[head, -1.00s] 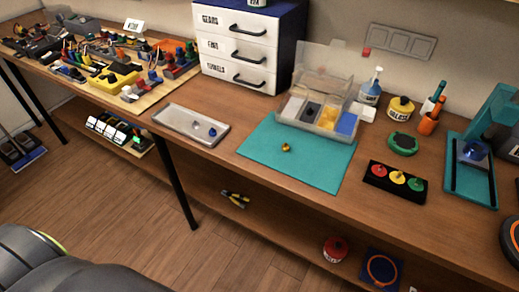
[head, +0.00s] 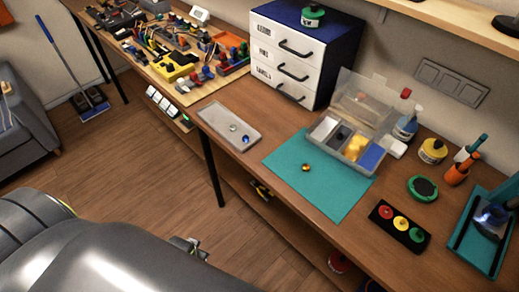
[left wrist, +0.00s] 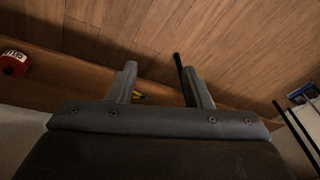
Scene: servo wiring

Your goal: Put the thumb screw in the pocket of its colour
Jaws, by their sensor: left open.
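A small gold-yellow thumb screw (head: 306,167) lies on the teal mat (head: 335,200), in front of the clear-lidded box (head: 343,158). The box's lid stands open. Its pockets show white (head: 324,128), dark grey (head: 340,136), yellow (head: 355,148) and blue (head: 371,157). In the left wrist view my left gripper (left wrist: 160,78) is open, with nothing between its fingers, and faces the wooden floor and shelf edge. The thumb screw is not in that view. My right gripper is not in view.
A grey tray (head: 215,119) left of the mat holds a silver and a blue piece. A black block (head: 383,221) with red, yellow and green knobs stands right of the mat. White drawers (head: 266,53) stand behind. The mat's front part is clear.

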